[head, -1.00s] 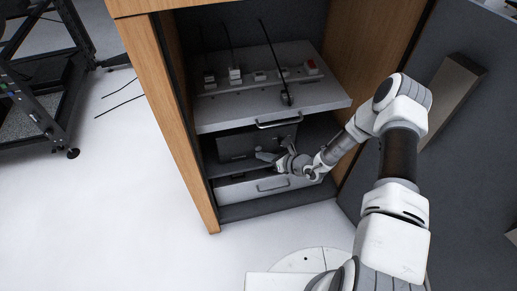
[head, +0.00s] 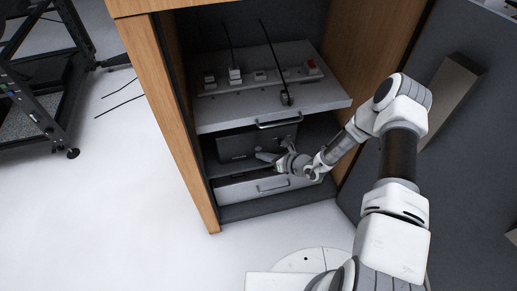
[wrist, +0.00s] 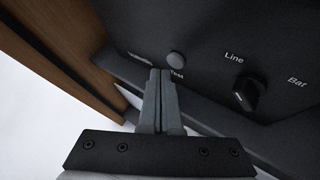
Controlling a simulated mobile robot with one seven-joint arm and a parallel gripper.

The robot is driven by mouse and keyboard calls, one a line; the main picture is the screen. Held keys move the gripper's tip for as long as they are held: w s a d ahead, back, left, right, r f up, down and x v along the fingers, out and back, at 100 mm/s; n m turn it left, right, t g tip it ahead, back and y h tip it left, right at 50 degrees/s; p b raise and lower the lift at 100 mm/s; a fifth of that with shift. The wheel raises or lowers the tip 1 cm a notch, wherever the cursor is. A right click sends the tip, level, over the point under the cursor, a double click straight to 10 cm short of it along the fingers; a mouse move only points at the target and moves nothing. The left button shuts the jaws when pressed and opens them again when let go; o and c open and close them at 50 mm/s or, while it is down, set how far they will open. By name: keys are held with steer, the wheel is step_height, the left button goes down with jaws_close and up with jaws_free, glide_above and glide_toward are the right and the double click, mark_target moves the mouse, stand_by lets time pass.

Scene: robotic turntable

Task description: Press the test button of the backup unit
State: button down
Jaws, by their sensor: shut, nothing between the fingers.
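The backup unit (head: 240,144) is a dark box on the middle level of the wooden cabinet, under the pulled-out upper shelf. In the wrist view its dark front panel (wrist: 205,50) carries a round grey test button (wrist: 176,58) with the label "Test" just below it. A black rotary knob (wrist: 246,95) sits to the right, between the labels "Line" and "Bat". My gripper (wrist: 161,75) is shut and empty, its fingertips close to the button, just below it in the picture. I cannot tell whether they touch the panel. In the head view my gripper (head: 262,156) is in front of the unit.
The upper shelf (head: 220,119) with a power strip and several plugs sticks out above my gripper. A lower drawer (head: 240,188) lies below it. The cabinet's wooden side (wrist: 60,45) is at the left. A black rack (head: 40,110) stands far left.

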steer(key=shift+w, duration=0.15)
steer(key=shift+w+a, duration=0.1)
steer(key=shift+w, duration=0.15)
steer(key=shift+w+a+b, duration=0.1)
steer(key=shift+w+b, duration=0.2)
steer(key=shift+w, duration=0.1)
stand_by(0.8)
stand_by(0.3)
steer(key=shift+s+d+p, duration=0.2)
steer(key=shift+s+p, duration=0.25)
steer(key=shift+s, duration=0.35)
steer(key=shift+s, duration=0.1)
steer(key=s+p, duration=0.1)
steer(key=s, duration=0.1)
steer(key=s+d+p, duration=0.1)
steer(key=s, duration=0.1)
steer(key=shift+s+d, duration=0.2)
steer(key=shift+s, duration=0.1)
